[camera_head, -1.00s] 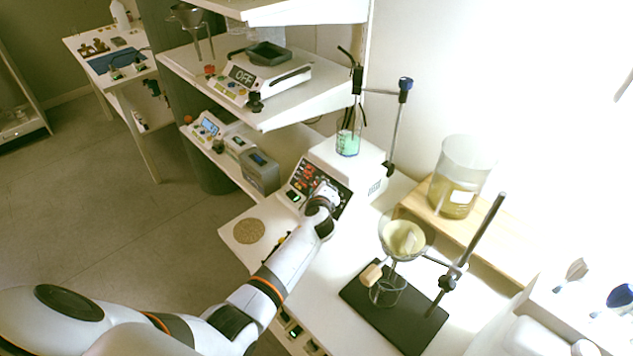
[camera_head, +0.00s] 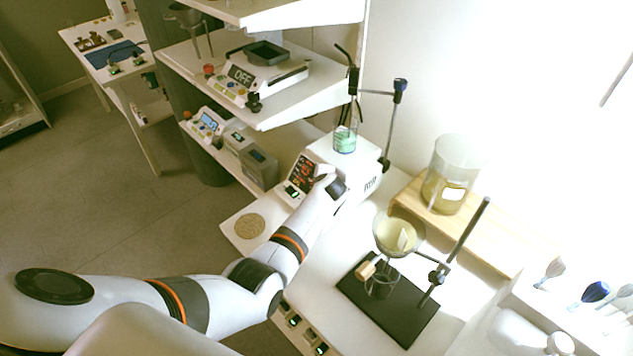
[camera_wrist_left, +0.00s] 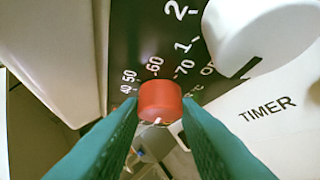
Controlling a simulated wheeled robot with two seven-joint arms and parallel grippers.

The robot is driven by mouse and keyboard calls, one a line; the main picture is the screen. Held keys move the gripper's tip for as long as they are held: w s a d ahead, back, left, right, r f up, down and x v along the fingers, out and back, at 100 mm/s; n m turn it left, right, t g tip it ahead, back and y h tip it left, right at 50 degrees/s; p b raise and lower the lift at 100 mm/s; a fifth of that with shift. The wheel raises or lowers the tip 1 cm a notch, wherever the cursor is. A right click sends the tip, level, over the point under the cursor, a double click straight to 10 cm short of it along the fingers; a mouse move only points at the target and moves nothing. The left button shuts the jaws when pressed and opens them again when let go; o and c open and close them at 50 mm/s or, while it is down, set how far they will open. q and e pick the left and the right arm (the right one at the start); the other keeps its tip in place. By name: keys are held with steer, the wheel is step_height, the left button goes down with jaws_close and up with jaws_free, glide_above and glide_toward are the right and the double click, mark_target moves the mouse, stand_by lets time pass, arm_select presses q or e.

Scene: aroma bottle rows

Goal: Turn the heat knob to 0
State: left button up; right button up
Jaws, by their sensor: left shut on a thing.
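The white heating device (camera_head: 366,160) stands on the bench with a dark front panel (camera_head: 303,172) showing red digits. My left gripper (camera_head: 328,181) is at this panel, its fingertips mostly hidden by my wrist. In the left wrist view, the red heat knob (camera_wrist_left: 160,98) sits between the two teal fingers of my left gripper (camera_wrist_left: 160,116), which are shut on it. A scale with 40, 50, 60, 70 and °C runs above the knob. A small white mark shows on its lower near side. No 0 is readable beside it.
A large white knob (camera_wrist_left: 262,32) with 1 and 2 marks and a TIMER label sits close to the right. A beaker of green liquid (camera_head: 345,139) stands on the device. A funnel (camera_head: 398,235) on a stand is to the right.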

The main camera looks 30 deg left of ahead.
stand_by(0.3)
arm_select(q)
steer(key=o, duration=1)
steer(key=shift+c, duration=0.2)
steer(key=p+v, duration=0.1)
steer(key=v, duration=1.1)
steer(key=shift+p, duration=0.3)
